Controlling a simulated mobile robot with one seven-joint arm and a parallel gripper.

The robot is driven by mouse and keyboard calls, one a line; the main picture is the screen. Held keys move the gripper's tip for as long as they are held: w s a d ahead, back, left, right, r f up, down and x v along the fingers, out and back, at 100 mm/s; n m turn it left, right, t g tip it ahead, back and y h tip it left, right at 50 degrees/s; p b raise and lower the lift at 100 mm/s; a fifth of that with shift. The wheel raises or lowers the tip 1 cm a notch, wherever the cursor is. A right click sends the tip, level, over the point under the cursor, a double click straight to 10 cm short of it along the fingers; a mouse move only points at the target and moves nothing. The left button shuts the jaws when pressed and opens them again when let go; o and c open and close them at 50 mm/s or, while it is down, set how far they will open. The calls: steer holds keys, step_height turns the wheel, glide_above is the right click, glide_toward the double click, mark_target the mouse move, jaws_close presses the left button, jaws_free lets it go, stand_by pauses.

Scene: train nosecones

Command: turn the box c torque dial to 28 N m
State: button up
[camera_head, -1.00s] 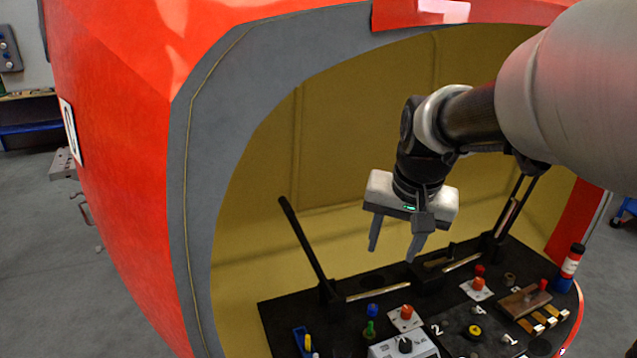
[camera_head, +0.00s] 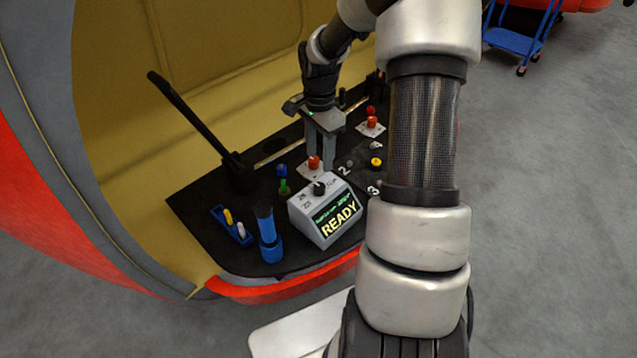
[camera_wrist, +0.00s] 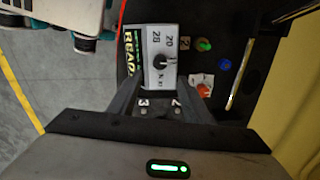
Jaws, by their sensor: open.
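The grey torque box (camera_head: 325,215) stands near the front edge of the black bench, its lit screen reading READY. Its black dial (camera_head: 319,188) sits on the sloping top, with scale marks around it. In the wrist view the dial (camera_wrist: 160,61) shows ahead of my fingers, with 20 and 28 printed on the box (camera_wrist: 142,72); I cannot tell exactly where its pointer stands. My gripper (camera_head: 320,160) is open and points down behind the box. In the wrist view my gripper (camera_wrist: 162,88) has its fingers spread either side of the box's near edge, clear of the dial.
A red knob (camera_head: 314,162) on a white plate stands just behind the box, close to my fingers. Green (camera_head: 284,186) and blue (camera_head: 281,170) knobs stand to its left. A blue cylinder (camera_head: 267,235) and a blue holder (camera_head: 232,228) are further left. A black bar (camera_head: 195,115) slants up behind.

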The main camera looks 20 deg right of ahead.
mark_target(319, 186)
step_height(319, 186, down, 11)
steer(key=shift+f+b, duration=0.1)
steer(key=shift+b, duration=0.45)
steer(key=c, duration=1.1)
steer(key=shift+o, duration=0.2)
